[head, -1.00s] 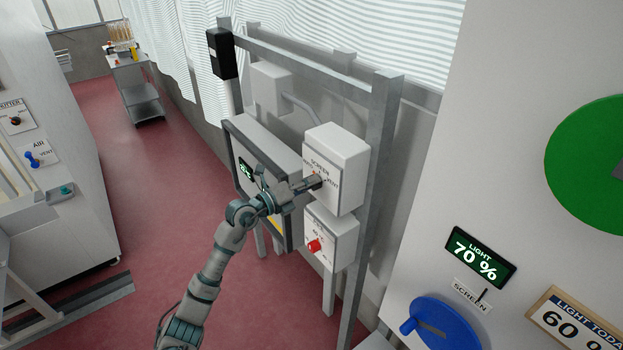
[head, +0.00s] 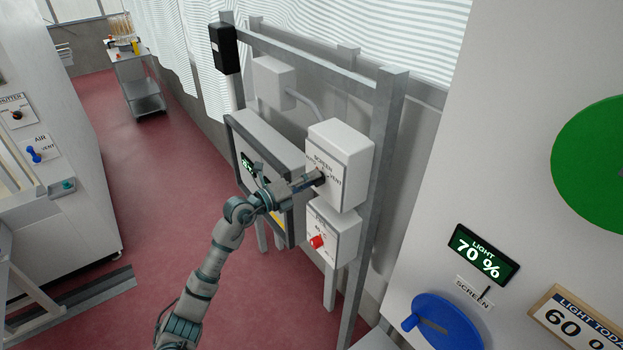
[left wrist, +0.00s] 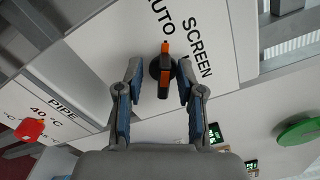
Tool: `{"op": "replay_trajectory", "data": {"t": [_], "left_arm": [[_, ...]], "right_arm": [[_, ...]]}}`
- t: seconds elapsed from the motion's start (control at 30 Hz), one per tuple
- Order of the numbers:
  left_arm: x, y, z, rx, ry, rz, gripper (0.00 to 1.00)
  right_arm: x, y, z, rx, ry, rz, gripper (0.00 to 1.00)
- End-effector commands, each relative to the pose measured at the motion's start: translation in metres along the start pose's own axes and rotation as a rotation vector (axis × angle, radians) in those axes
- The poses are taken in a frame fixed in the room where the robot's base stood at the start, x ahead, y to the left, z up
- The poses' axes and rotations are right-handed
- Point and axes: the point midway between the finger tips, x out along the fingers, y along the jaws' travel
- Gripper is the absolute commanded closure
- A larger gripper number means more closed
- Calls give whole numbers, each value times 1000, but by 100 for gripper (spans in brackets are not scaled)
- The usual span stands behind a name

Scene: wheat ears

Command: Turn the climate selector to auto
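In the left wrist view the orange tip points up, toward the gap between the AUTO and SCREEN lettering; VENT is not visible there. My left gripper (left wrist: 160,72) is open, with one finger on each side of the knob and gaps still visible. In the head view my left gripper (head: 317,179) is at the box front and largely covers the knob. My right gripper is out of view.
Below is a PIPE box (head: 338,232) with a red knob (head: 317,241). A grey metal frame post (head: 378,170) stands right of the boxes. A blue dial (head: 437,325) is at lower right.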

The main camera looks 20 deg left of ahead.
Motion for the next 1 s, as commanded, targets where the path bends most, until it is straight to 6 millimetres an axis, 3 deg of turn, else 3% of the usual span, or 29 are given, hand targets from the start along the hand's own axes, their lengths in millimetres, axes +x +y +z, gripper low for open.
{"op": "replay_trajectory", "data": {"t": [0.3,0.5,0.67,1.0], "left_arm": [[-67,4,1,1,-1,5,62],[-100,5,2,-2,-1,4,62],[-109,4,2,-2,0,2,62],[-109,3,1,-1,0,2,62]], "right_arm": [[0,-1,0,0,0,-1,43],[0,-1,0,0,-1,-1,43],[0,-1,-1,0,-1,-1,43],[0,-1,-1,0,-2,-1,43]]}}
